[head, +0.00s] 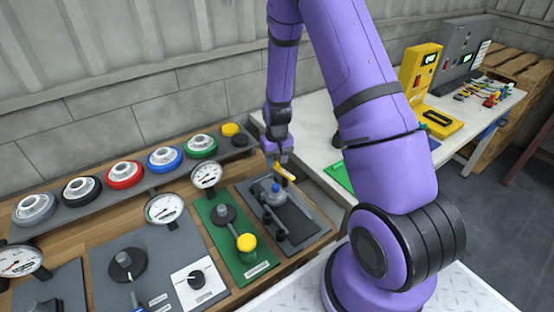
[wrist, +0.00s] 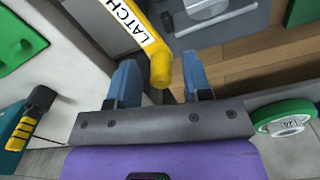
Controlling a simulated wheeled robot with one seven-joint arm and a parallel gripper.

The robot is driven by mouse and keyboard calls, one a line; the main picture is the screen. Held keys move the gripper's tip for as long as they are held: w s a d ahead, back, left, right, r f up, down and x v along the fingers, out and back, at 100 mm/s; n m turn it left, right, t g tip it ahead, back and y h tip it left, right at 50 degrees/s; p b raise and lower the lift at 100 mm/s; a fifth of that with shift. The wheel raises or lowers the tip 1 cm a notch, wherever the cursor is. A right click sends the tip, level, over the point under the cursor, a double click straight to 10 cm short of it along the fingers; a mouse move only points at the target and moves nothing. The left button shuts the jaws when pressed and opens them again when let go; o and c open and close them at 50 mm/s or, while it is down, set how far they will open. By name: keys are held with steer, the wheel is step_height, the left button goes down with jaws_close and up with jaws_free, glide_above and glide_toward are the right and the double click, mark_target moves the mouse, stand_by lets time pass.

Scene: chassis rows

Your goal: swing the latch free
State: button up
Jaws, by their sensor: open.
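The latch (wrist: 133,27) is a yellow bar with LATCH in black letters on its face. In the wrist view it slants down from the top, and its rounded end lies between my fingertips, with a gap on each side. In the head view the latch (head: 286,173) shows as a short yellow bar above the dark grey panel (head: 308,227). My gripper (wrist: 160,82) has blue fingers and is open around the latch's end. In the head view my gripper (head: 277,156) hangs just above the panel's far end. Whether a finger touches the latch cannot be told.
A green panel (head: 226,243) with a yellow knob (head: 246,242) stands left of the latch panel. A gauge (head: 207,175) and a row of coloured round dials, including a green one (head: 201,146), lie behind. A white table (head: 313,130) is at the right.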

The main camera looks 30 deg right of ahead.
step_height(320, 180, up, 11)
stand_by(0.6)
steer(key=shift+f, duration=0.1)
stand_by(0.3)
steer(key=s+a+r+n+t, duration=0.1)
steer(key=s+a+r, duration=0.3)
steer(key=r, duration=0.6)
steer(key=s+a+r+t, duration=0.2)
steer(key=s+r, duration=0.3)
steer(key=r, duration=0.6)
steer(key=s+a+r+n+t, duration=0.1)
steer(key=s+r, duration=0.3)
steer(key=s, duration=0.5)
steer(key=s+a+r+t, duration=0.1)
steer(key=s+a+r, duration=0.2)
steer(key=s+r, duration=0.2)
steer(key=s, duration=0.3)
steer(key=shift+s+n, duration=0.4)
